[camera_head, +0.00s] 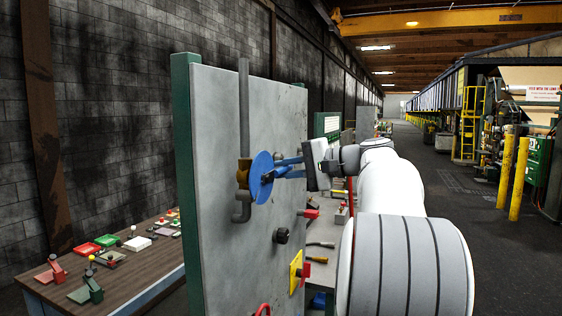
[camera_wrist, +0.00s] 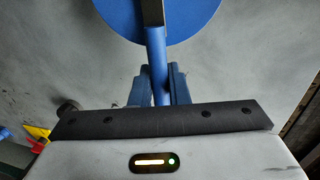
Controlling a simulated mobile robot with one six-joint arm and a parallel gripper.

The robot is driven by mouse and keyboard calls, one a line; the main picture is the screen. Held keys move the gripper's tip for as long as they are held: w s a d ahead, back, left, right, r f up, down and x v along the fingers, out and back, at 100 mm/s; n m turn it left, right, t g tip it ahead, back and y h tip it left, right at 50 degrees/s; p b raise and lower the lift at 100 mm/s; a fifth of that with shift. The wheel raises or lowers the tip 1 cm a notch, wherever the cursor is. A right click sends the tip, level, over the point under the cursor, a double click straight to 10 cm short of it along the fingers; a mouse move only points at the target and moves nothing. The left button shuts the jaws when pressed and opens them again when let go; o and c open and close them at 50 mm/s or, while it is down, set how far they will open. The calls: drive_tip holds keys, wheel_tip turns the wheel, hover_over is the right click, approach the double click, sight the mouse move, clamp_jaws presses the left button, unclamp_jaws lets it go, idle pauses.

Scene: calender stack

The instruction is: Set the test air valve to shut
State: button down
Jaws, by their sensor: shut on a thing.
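The valve is mounted on a grey upright panel (camera_head: 212,160), with a brass body (camera_head: 243,174) on a vertical grey pipe (camera_head: 244,110). A round blue disc (camera_head: 261,180) faces out from it and also shows at the top of the wrist view (camera_wrist: 195,20). A blue lever (camera_wrist: 157,52) runs down in front of the disc in the wrist view. My gripper (camera_head: 278,169) reaches in from the right. Its two blue fingers (camera_wrist: 160,78) are shut on the lever, one on each side. The lever's far end is partly hidden between the fingers.
A wooden bench (camera_head: 135,270) with several small levers and coloured blocks stands left. Yellow posts (camera_head: 512,168) stand right, beside open floor.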

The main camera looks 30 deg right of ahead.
drive_tip(key=shift+f+m, duration=0.3)
drive_tip(key=c, duration=1.4)
unclamp_jaws()
drive_tip(key=shift+c, duration=0.2)
drive_tip(key=shift+s, duration=0.1)
drive_tip(key=b+v, duration=0.1)
drive_tip(key=v, duration=0.6)
drive_tip(key=shift+s+d+b, duration=0.2)
drive_tip(key=shift+s+b, duration=0.05)
drive_tip(key=shift+b, duration=0.1)
drive_tip(key=shift+r, duration=0.1)
